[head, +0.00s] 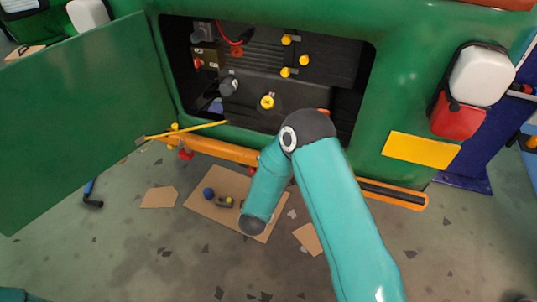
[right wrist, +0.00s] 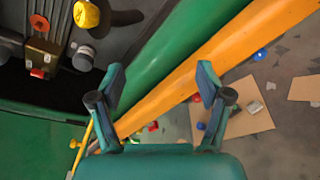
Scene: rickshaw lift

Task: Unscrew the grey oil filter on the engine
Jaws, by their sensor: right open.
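The grey oil filter (head: 228,86) is a short dark-grey cylinder on the engine (head: 250,87), inside the open bay of the green vehicle. In the right wrist view the filter (right wrist: 84,58) is at the upper left, left of my right gripper's fingers. My right gripper (right wrist: 160,83) is open and empty, with the green body edge and the orange bumper showing between and beyond its fingers. It is apart from the filter. In the head view my right arm bends in front of the bay, and its gripper is hidden. My left gripper is not in view.
The open green door (head: 85,115) stands at the left. A yellow rod (head: 190,130) slants across the bay's lower left corner. The orange bumper (head: 215,149) runs below the opening. Yellow caps (head: 267,101) sit on the engine. Cardboard (head: 200,202) with small parts lies on the floor.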

